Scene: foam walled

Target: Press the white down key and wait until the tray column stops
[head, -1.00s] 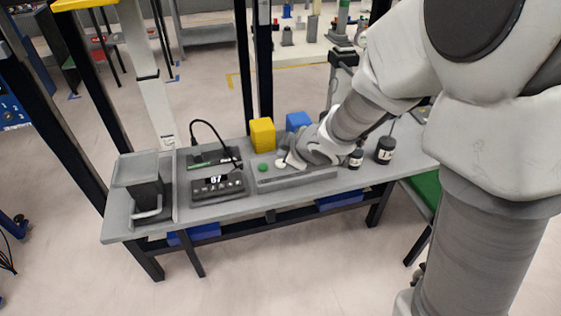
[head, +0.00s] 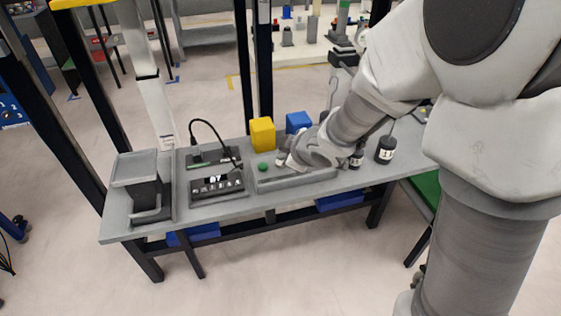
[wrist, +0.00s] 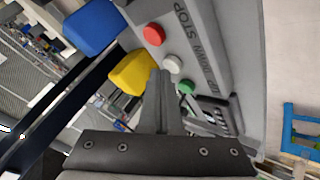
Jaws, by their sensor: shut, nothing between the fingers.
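The key panel (head: 300,179) lies on the grey bench and carries a green key (head: 263,166), a white key (head: 280,161) and a red key (wrist: 154,33). The panel is lettered UP, DOWN, STOP in the wrist view. My gripper (wrist: 164,72) is shut and empty. Its fingertips are at the white key (wrist: 173,64); I cannot tell whether they touch it or push it in. The green key also shows in the wrist view (wrist: 184,87). The tray column stands at the bench's left end, with its flat grey tray (head: 134,166) on top.
A dark unit with a lit display (head: 217,184) stands between column and panel; its digits are blurred. A yellow block (head: 262,133) and blue block (head: 298,122) stand behind the panel. Black labelled weights (head: 385,149) stand to the right, close to my wrist.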

